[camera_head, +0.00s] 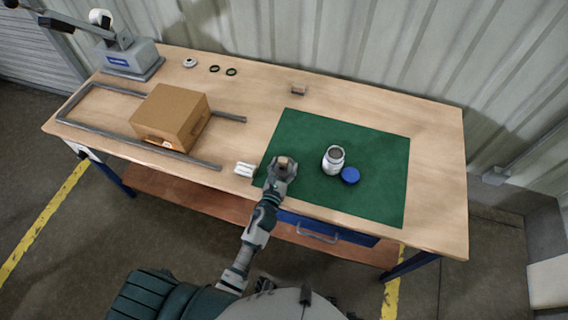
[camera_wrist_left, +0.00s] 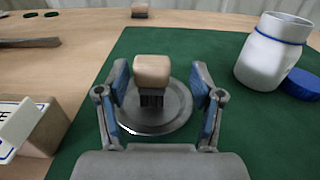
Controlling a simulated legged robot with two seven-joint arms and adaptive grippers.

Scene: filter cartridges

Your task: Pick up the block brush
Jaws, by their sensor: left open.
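The block brush (camera_wrist_left: 152,72) has a pale wooden block on top and dark bristles below. In the left wrist view it stands on a round grey disc (camera_wrist_left: 170,118) on the green mat. My left gripper (camera_wrist_left: 162,88) is open, with one finger on each side of the brush and a visible gap to each side. In the head view the brush's top (camera_head: 283,160) shows at the end of my left gripper (camera_head: 282,170), near the mat's left edge. The gripper hides most of the disc there. My right gripper is not in view.
The green mat (camera_head: 383,165) also holds a white jar (camera_head: 333,160) and a blue lid (camera_head: 350,175). A white label block (camera_head: 244,169) lies left of the mat. A cardboard box (camera_head: 171,115) and a small brown block (camera_head: 299,90) stand farther off.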

